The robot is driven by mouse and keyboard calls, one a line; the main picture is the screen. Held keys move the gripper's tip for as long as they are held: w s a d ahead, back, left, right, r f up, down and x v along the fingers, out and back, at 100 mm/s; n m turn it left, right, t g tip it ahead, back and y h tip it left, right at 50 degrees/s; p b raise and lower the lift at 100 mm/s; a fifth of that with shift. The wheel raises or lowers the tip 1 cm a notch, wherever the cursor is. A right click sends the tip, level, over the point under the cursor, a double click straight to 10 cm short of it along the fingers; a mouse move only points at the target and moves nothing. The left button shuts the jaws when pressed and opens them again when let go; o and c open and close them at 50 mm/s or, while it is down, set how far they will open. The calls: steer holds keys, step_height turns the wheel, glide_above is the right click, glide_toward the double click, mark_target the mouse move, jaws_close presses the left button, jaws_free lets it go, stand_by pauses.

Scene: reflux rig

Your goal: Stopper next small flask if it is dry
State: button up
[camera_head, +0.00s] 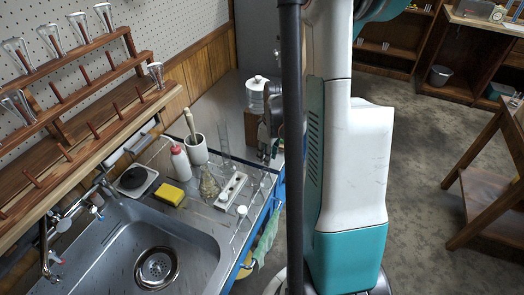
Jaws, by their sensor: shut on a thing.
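Several small clear glass flasks hang upside down on the pegs of a wooden drying rack, among them flasks at the upper left (78,32), top (105,17) and right end (156,74). Whether they are wet or dry is too small to tell. A clear conical flask (209,185) stands on the counter. A white block (232,190) with dark holes lies beside it. My gripper (266,153) points down over the counter's right side, partly hidden by my arm. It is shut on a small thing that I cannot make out.
A steel sink (190,245) fills the front. A yellow sponge (168,194), squeeze bottle (180,162), white pot (196,149) and tall glass cylinder (223,140) crowd the counter. A white lidded jar (257,93) stands behind my gripper. A wooden stand (490,190) is at right; floor between is clear.

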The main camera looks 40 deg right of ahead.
steer(key=shift+f+b, duration=0.85)
steer(key=shift+f, duration=0.65)
steer(key=shift+f+b, duration=0.2)
steer(key=shift+b, duration=0.1)
steer(key=shift+f+b, duration=0.3)
steer(key=shift+b, duration=0.05)
steer(key=shift+f+b, duration=0.45)
steer(key=shift+f, duration=0.1)
stand_by(0.4)
steer(key=o, duration=0.8)
steer(key=r, duration=0.4)
steer(key=s+r, duration=0.1)
steer(key=r, duration=0.7)
steer(key=shift+s+d, duration=0.15)
steer(key=shift+s, duration=0.05)
